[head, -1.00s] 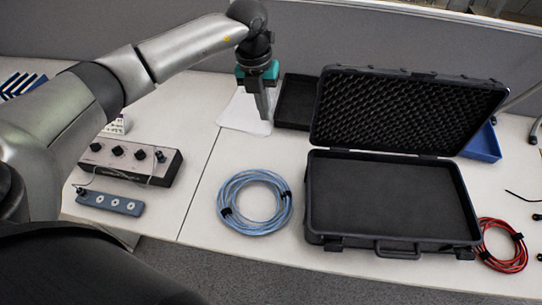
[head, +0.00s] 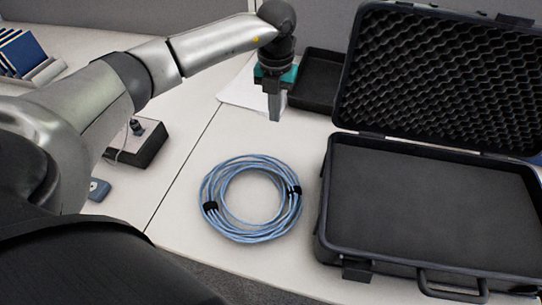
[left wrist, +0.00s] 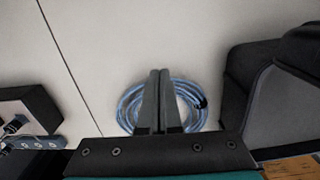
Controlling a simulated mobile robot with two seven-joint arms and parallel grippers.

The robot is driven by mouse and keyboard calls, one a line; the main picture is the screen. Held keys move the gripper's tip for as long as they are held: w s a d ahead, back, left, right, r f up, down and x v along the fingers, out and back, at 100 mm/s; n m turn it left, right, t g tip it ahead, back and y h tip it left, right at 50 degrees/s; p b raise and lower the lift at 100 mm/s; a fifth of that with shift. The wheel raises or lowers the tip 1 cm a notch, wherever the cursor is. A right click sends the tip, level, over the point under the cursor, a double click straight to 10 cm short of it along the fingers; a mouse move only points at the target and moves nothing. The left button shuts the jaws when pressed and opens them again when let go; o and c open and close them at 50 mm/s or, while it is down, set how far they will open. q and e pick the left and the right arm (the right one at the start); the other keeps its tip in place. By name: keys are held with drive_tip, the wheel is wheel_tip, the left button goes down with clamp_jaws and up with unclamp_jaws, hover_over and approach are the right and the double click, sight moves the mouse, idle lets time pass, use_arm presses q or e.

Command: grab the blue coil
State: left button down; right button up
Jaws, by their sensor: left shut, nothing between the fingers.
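The blue coil (head: 212,187) lies flat on the white table, a ring of cable with black ties. My left gripper (head: 274,116) is shut and empty. It hangs pointing down above the table, behind the coil in the head view and apart from it. In the left wrist view the shut fingers (left wrist: 158,76) overlap the middle of the coil (left wrist: 128,108), hiding part of it. My right gripper is not in view.
An open black foam-lined case (head: 324,215) stands just right of the coil. A black tray (head: 318,78) and white paper (head: 238,93) lie behind. A black control box (head: 143,150) is at left, partly hidden by my arm. The table around the coil is clear.

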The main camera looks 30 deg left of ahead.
use_arm(q)
drive_tip(key=b, duration=0.2)
hover_over(272, 153)
drive_tip(key=w, duration=0.2)
wheel_tip(272, 153, down, 8)
drive_tip(key=shift+s+a+f, duration=0.1)
drive_tip(key=shift+s+f, duration=0.05)
drive_tip(key=shift+f, duration=0.1)
drive_tip(key=shift+f+b, duration=0.45)
drive_tip(key=shift+f, duration=0.5)
drive_tip(key=shift+s+r, duration=0.1)
drive_tip(key=shift+s, duration=0.7)
drive_tip(key=shift+s+d, duration=0.25)
drive_tip(key=shift+s, duration=0.3)
drive_tip(key=shift+s+d, duration=0.2)
drive_tip(key=shift+s, duration=0.35)
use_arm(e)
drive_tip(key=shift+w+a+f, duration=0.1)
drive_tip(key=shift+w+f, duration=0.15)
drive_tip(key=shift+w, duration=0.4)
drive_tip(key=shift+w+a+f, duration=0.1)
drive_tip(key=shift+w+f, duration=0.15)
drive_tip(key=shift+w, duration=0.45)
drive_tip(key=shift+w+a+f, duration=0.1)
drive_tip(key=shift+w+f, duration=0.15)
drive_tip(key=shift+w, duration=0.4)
use_arm(q)
drive_tip(key=shift+s, duration=0.1)
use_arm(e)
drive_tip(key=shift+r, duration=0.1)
